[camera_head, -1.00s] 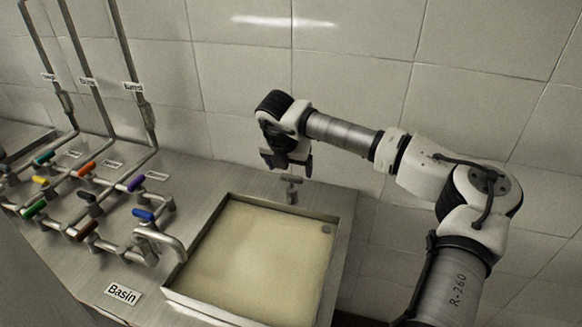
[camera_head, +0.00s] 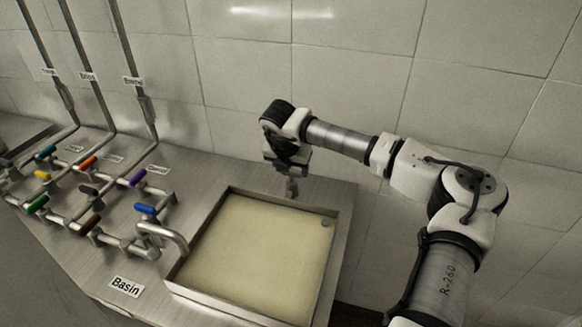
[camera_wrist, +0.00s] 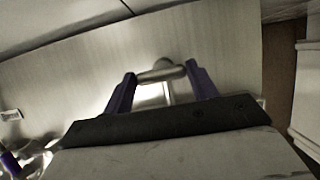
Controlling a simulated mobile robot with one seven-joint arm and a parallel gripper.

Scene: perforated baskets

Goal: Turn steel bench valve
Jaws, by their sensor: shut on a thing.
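The steel bench valve (camera_head: 292,188) stands on the steel bench just behind the basin's back edge. Its rounded handle bar (camera_wrist: 162,72) shows between my fingers in the wrist view. My gripper (camera_head: 291,175) points down over the valve from above, shut on its handle. In the wrist view the two purple fingers of my gripper (camera_wrist: 161,75) stand at either end of the bar. The top of the valve is partly hidden by the gripper in the head view.
The basin (camera_head: 262,193), full of yellowish liquid, lies in front of the valve. Pipes with several coloured valve handles, including a blue one (camera_head: 146,209), stand to the left. A tiled wall (camera_head: 350,40) rises close behind. A "Basin" label (camera_head: 126,287) is at front left.

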